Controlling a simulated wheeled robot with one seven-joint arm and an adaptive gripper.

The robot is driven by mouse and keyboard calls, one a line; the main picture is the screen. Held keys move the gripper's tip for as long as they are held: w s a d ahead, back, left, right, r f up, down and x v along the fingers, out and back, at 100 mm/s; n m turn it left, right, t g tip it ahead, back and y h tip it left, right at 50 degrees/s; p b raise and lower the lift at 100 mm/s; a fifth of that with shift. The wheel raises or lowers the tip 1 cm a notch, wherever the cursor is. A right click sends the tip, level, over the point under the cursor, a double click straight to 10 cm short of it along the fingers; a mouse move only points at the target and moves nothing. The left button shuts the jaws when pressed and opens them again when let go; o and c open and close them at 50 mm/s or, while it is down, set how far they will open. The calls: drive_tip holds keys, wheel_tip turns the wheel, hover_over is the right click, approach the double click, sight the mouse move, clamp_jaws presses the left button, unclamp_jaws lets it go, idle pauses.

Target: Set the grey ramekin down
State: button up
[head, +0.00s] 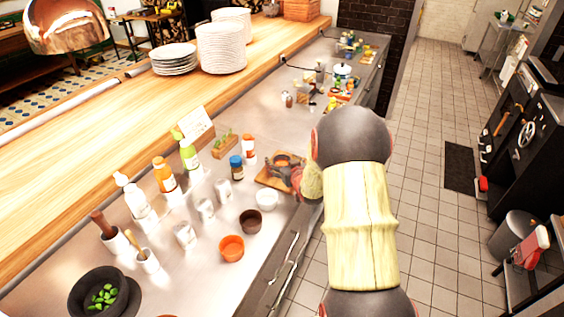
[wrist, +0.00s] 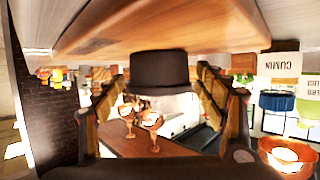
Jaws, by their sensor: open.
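The ramekin looks dark grey-brown in the wrist view (wrist: 160,72), where the picture appears upside down. It stands against the wooden board (wrist: 120,30), between my fingers. My gripper (wrist: 160,105) is open, with one finger on each side of the ramekin. I cannot tell whether either finger touches it. In the head view my gripper (head: 297,178) is at the right edge of the wooden board (head: 268,181), and the arm partly hides that area. A small round rim (head: 283,159) shows on the board there.
A white bowl (head: 267,199), a dark brown bowl (head: 251,221) and an orange bowl (head: 231,248) stand in front of the board. A blue-capped jar (head: 237,168) and an orange-capped jar (head: 249,150) stand left of it. More bottles line the counter.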

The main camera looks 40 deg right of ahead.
drive_tip(key=p+v, duration=0.2)
drive_tip(key=v, duration=0.9)
drive_tip(key=shift+s+r+p, duration=0.3)
drive_tip(key=s+a+r+n+g+y, duration=0.1)
drive_tip(key=s+a+r+n+g, duration=0.2)
drive_tip(key=a+r, duration=1.15)
drive_tip(key=s+a+r+g+y, duration=0.1)
drive_tip(key=s+a+g+y, duration=0.1)
drive_tip(key=s+a, duration=0.6)
drive_tip(key=s+a+r+n+g+y, duration=0.1)
drive_tip(key=s+a+g+y, duration=0.1)
drive_tip(key=s+a, duration=0.7)
drive_tip(key=shift+s+a+r, duration=0.3)
drive_tip(key=shift+a, duration=0.6)
